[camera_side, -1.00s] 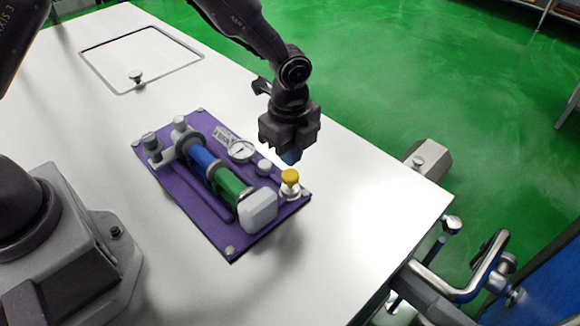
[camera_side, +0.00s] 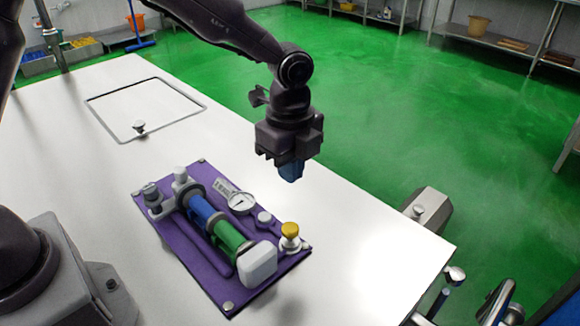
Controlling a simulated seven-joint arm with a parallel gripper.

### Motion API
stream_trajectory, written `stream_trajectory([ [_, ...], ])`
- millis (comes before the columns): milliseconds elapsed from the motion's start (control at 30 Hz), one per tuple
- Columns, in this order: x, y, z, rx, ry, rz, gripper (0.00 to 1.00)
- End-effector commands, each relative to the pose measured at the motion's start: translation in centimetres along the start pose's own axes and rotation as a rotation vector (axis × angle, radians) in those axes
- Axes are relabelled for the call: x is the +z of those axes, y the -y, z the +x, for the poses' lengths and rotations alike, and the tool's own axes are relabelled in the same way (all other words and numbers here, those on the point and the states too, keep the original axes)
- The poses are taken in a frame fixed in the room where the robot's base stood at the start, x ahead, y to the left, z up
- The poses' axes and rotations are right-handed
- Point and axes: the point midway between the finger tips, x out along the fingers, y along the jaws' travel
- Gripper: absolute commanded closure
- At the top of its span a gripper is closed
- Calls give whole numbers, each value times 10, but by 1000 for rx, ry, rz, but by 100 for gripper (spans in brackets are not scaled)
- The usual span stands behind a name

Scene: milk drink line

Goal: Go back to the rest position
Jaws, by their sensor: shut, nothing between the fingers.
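My gripper (camera_side: 291,172) hangs in the air above the white table (camera_side: 372,238), pointing down. Its blue fingertips are together with nothing between them. Below it and to the left lies a purple board (camera_side: 192,258) on the table. The board carries a blue and green cylinder (camera_side: 228,234), a round gauge (camera_side: 241,201), a yellow-topped knob (camera_side: 290,230) and a white block (camera_side: 257,264). My gripper is clear of all of these parts.
A square outlined panel (camera_side: 110,98) with a small knob (camera_side: 139,126) is at the table's far left. A grey box-like fitting (camera_side: 428,207) and metal pipes stand off the right edge. The table right of the board is bare.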

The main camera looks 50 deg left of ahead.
Motion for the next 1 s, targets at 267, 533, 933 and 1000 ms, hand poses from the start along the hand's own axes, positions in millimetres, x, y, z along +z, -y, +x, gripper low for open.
stream_trajectory([
  [267, 0, 0, 0, 1, 0, -38, 100],
  [533, 14, -31, -1, 45, 27, -407, 100],
  [933, 76, -110, -88, -88, -45, -1099, 100],
  [1000, 87, -128, -101, -122, -81, -1212, 100],
])
